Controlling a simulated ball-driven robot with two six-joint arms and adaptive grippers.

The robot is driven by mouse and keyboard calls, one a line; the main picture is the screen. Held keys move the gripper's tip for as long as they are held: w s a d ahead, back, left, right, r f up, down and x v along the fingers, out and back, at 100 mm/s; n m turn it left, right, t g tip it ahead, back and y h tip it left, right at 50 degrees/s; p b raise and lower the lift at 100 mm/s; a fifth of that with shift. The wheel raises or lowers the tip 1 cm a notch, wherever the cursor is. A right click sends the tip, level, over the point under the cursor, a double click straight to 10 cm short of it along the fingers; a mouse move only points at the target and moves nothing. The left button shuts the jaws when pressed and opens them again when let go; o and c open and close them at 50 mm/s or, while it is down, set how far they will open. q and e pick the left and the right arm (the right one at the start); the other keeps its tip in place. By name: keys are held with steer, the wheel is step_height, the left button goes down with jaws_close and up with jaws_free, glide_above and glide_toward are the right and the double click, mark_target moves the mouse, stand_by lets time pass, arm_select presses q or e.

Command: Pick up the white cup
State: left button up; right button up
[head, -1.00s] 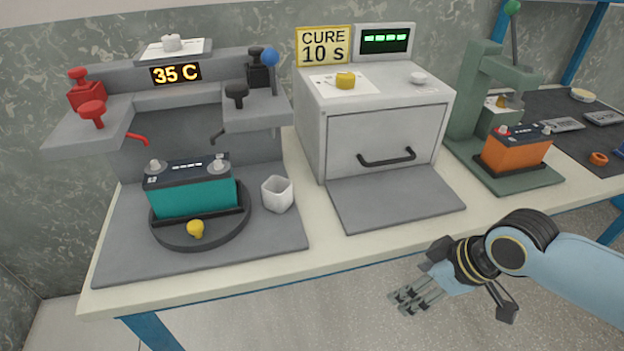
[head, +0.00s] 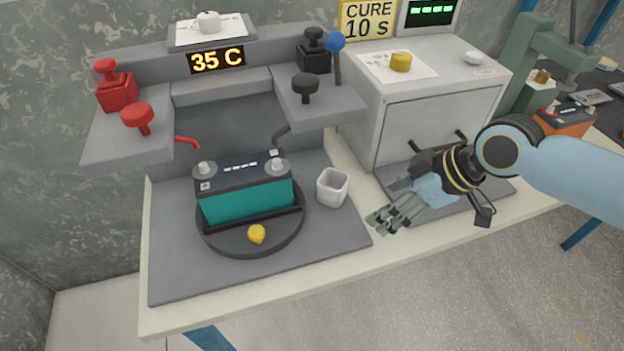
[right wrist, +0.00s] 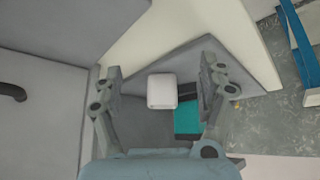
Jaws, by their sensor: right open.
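The white cup (head: 332,188) stands upright on the grey mat of the battery station, just right of the round turntable. My right gripper (head: 381,222) is to the right of the cup in the head view, open and apart from it, with its fingers pointing left toward it. In the right wrist view the cup (right wrist: 162,91) shows beyond and between the two spread fingers of my right gripper (right wrist: 160,85). Nothing is between the fingers' tips that I can see being held. My left gripper is not in view.
A teal battery (head: 247,195) sits on the dark turntable (head: 215,232) with a yellow knob (head: 257,233), close left of the cup. Red clamps (head: 137,118) and a black knob (head: 305,86) overhang behind. The cure oven (head: 440,115) stands at the right. The mat's front is clear.

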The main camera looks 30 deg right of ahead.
mark_target(333, 183)
steer(key=w+a, duration=0.1)
steer(key=w, duration=0.2)
steer(key=w+a, duration=0.1)
steer(key=shift+w+a+r, duration=0.1)
steer(key=shift+w+a, duration=0.05)
steer(key=shift+a, duration=0.2)
steer(key=shift+w+a, duration=0.15)
steer(key=shift+w, duration=0.1)
steer(key=w+a, duration=0.2)
steer(key=w, duration=0.1)
steer(key=w+a+f, duration=0.1)
steer(key=shift+w+p, duration=0.25)
steer(key=shift+p, duration=0.15)
steer(key=shift+d, duration=0.1)
steer(key=shift+c, duration=1)
steer(key=c, duration=0.9)
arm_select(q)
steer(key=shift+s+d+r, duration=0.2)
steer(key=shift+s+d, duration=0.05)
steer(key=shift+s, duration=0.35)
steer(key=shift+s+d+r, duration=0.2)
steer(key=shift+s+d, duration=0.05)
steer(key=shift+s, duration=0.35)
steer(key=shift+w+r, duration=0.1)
